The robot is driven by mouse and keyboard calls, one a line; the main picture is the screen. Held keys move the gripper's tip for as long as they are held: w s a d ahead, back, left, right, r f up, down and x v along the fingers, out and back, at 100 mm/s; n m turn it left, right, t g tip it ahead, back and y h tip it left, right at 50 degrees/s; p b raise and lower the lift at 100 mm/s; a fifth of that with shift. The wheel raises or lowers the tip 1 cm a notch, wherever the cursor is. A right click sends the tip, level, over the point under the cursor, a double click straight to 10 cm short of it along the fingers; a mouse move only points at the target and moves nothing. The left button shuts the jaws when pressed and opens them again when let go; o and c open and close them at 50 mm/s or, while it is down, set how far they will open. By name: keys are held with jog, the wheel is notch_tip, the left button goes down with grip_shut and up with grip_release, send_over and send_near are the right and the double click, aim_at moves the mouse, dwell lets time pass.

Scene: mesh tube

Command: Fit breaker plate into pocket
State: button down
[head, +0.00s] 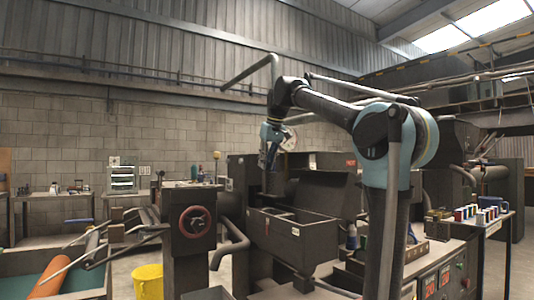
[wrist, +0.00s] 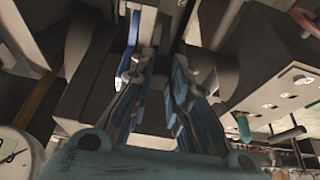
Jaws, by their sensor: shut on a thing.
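My gripper (head: 270,146) points down in the middle of the head view, over the dark machine. In the wrist view, its two blue-grey fingers (wrist: 160,62) stand apart with a dark surface between and beyond them. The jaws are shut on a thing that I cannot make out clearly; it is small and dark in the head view. I cannot pick out the breaker plate for certain in either view. The pocket cannot be told apart from the dark machine parts.
A dark open trough (head: 292,228) stands below and right of my gripper. A yellow bucket (head: 148,281) stands on the floor. A side table (head: 490,221) with several coloured items is at right.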

aim_at(267, 188)
jog(key=shift+f, duration=5.3)
jog(key=c, duration=1.5)
grip_release()
jog(key=shift+c, duration=0.2)
jog(key=v, duration=1.3)
jog(key=shift+a+r, duration=0.1)
